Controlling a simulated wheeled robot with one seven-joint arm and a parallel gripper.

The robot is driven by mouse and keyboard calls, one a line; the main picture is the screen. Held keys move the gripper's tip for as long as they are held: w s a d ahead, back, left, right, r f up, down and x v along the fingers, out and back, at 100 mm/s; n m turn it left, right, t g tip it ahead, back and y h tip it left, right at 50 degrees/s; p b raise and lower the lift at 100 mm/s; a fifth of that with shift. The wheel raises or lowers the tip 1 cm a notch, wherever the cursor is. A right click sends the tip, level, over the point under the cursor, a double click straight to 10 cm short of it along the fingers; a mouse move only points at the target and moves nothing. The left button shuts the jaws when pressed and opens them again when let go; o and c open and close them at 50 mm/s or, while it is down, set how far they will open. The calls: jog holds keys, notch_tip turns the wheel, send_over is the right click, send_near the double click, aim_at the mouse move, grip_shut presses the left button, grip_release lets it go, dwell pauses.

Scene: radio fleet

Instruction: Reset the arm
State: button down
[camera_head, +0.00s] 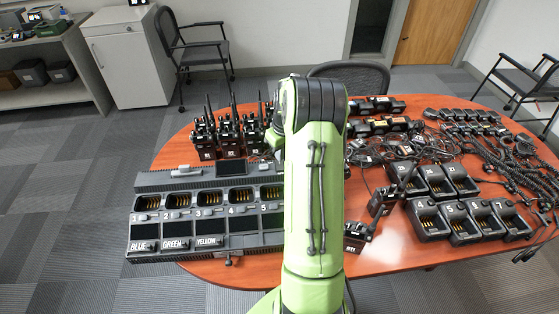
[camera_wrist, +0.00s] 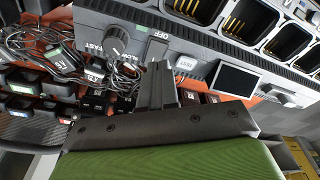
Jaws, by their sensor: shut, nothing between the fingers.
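My green arm stands upright in front of the table in the head view and bends away at a dark joint at its top. My gripper is hidden behind it there. In the wrist view my gripper (camera_wrist: 160,88) shows as two dark fingers close together, shut and empty. Beyond the fingers is the edge of a grey multi-bay charger (camera_wrist: 190,50), with a round knob (camera_wrist: 117,40), a small dark screen (camera_wrist: 235,79) and empty bays. The charger also shows at the left of the table in the head view (camera_head: 160,182).
The orange-brown table (camera_head: 385,258) carries upright radios (camera_head: 228,138) behind the charger, small numbered chargers (camera_head: 465,222) at the right, and tangled cables with speaker mics (camera_head: 490,150) at the back right. Two radios (camera_head: 382,200) stand just right of my arm. Chairs (camera_head: 200,45) stand around.

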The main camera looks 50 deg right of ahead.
notch_tip(320, 180, up, 2)
jog(key=shift+r+p, duration=0.2)
jog(key=shift+p, duration=0.45)
jog(key=s+a+r+n+t+h, duration=0.1)
jog(key=s+a+r, duration=0.2)
jog(key=a+r, duration=1.45)
jog(key=s+a+n+t+y, duration=0.1)
jog(key=s+a+t, duration=0.1)
jog(key=s+a, duration=1.2)
jog(key=s, duration=0.3)
jog(key=shift+a+t, duration=0.35)
jog(key=shift+t, duration=0.05)
